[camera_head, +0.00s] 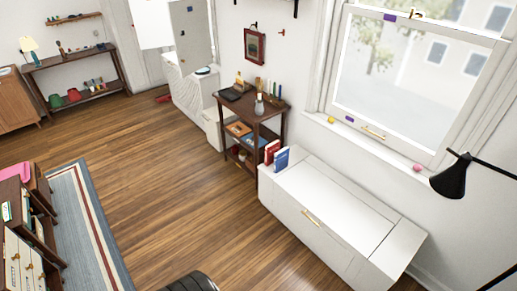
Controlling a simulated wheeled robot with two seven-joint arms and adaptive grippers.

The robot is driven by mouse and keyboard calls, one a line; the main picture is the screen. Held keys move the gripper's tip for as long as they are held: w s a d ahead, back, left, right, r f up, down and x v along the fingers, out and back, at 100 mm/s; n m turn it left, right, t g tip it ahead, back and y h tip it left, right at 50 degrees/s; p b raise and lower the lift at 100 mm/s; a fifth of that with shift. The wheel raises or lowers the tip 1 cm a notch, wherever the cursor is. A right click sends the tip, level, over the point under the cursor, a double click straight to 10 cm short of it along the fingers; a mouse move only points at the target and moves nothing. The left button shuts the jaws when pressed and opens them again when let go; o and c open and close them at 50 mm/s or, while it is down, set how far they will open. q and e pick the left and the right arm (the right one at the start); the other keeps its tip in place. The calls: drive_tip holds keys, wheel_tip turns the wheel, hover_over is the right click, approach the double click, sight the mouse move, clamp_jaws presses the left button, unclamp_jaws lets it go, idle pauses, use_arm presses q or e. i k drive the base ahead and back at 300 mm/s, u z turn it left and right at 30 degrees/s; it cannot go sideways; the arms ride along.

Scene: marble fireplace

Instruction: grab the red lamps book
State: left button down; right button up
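A red book (271,151) stands upright at the far left end of a long white chest (325,200). A blue book (281,160) stands upright right beside it and seems to cover part of it. The writing on the red cover is too small to read. Neither of my grippers is in the head view.
A dark wooden side table (255,106) with small items stands just behind the chest. A black lamp (452,178) juts in at the right. A low bookshelf (30,225) and striped rug (85,225) lie left. The wooden floor (180,200) before the chest is clear.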

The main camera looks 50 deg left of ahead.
sight(274, 146)
drive_tip(key=u, duration=0.7)
drive_tip(key=i, duration=0.95)
drive_tip(key=u, duration=1.5)
drive_tip(key=i, duration=0.25)
drive_tip(key=u, duration=0.15)
